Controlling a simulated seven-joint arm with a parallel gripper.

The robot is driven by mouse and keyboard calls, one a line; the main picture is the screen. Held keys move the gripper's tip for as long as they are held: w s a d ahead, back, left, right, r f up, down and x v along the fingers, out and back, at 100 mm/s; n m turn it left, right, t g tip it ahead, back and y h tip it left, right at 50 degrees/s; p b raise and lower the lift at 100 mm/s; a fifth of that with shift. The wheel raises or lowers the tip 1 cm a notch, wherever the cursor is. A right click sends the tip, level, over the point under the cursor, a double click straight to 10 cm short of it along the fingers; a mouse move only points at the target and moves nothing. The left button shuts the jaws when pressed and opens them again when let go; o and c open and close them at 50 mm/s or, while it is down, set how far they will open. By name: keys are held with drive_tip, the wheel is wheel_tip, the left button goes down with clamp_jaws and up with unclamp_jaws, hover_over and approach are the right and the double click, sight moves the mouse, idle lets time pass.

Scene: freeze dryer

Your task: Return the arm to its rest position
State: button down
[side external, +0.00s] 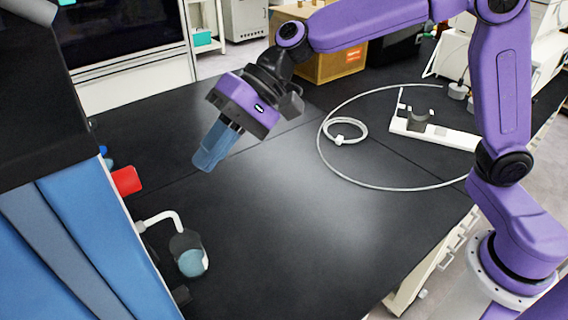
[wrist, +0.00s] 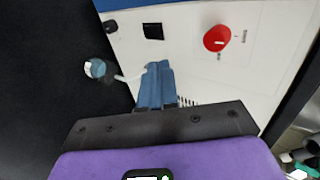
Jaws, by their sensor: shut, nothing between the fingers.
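My purple arm reaches in from the right in the side external view. My gripper (side external: 207,160) has blue fingers and hangs tilted down and to the left above the black bench (side external: 290,215). The fingers are shut with nothing between them. In the wrist view the shut fingers (wrist: 157,75) point toward the white face of the freeze dryer (wrist: 190,30). In the side external view the freeze dryer (side external: 75,225) stands at the left, apart from the gripper.
A red knob (side external: 127,180) and a white tube with a round flask (side external: 193,262) stick out from the dryer. A white cable (side external: 322,150) loops on the bench near a white stand (side external: 435,132). A cardboard box (side external: 318,65) stands behind. The bench's middle is clear.

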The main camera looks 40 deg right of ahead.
drive_tip(key=s+d+f+n+h, duration=0.3)
drive_tip(key=s+d, duration=0.4)
drive_tip(key=d, duration=0.3)
drive_tip(key=s+d+f+n+h, duration=0.3)
drive_tip(key=s+d+n, duration=0.2)
drive_tip(key=d, duration=0.5)
drive_tip(key=s+d+f+n+h, duration=0.3)
drive_tip(key=s+d+f+n, duration=0.1)
drive_tip(key=s+d, duration=0.5)
drive_tip(key=shift+s+d+n+h, duration=0.3)
drive_tip(key=shift+s+d+h, duration=0.1)
drive_tip(key=shift+d, duration=0.3)
drive_tip(key=shift+f, duration=0.1)
